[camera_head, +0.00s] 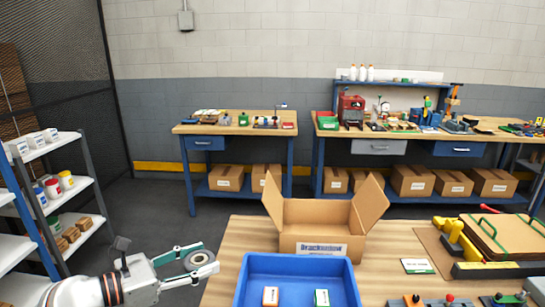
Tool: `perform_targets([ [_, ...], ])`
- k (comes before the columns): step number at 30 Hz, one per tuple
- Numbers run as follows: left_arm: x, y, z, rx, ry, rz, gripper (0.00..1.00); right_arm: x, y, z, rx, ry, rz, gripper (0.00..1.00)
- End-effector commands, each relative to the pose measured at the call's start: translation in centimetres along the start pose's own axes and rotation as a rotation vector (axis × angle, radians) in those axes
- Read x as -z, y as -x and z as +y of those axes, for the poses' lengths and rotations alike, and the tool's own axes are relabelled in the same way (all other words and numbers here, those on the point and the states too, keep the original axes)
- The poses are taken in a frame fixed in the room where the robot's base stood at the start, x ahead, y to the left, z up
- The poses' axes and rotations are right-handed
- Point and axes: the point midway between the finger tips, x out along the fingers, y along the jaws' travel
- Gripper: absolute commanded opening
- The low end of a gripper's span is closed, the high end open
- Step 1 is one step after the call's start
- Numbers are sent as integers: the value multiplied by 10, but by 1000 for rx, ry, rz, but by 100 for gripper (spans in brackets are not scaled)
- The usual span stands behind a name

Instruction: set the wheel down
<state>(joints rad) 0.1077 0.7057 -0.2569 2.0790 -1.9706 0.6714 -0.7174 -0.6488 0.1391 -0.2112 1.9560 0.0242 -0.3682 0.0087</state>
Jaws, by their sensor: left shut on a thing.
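My left gripper (207,262) comes in from the lower left and is shut on a small grey wheel (188,262). The wheel is ring-shaped with a pale centre and sits between the two fingers, which partly cover it. The gripper and wheel are at the left edge of the near wooden table (239,235), to the left of the blue tray; their height over the table is hard to judge. My right gripper is not in view.
A blue tray (298,262) with two small boxes stands at the table's front. An open cardboard box (318,246) is behind it. A flat board with yellow and black tools (484,270) lies at right. A white shelf rack (62,180) stands at left.

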Motion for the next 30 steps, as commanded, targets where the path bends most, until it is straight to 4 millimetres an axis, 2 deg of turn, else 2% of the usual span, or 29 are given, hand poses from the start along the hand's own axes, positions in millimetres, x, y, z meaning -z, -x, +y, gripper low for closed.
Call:
perform_targets([
  [3, 12, 28, -7, 27, 11, 6, 21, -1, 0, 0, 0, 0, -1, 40],
  [9, 22, 73, -18, 73, -6, -3, 21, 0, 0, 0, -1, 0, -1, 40],
  [13, 24, 93, -24, 92, -23, -12, 21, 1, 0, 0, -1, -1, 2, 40],
  [18, 25, 102, -27, 101, -34, -15, 21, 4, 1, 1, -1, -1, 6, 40],
  [30, 23, 102, -26, 100, -34, -21, 21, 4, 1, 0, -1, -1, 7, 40],
])
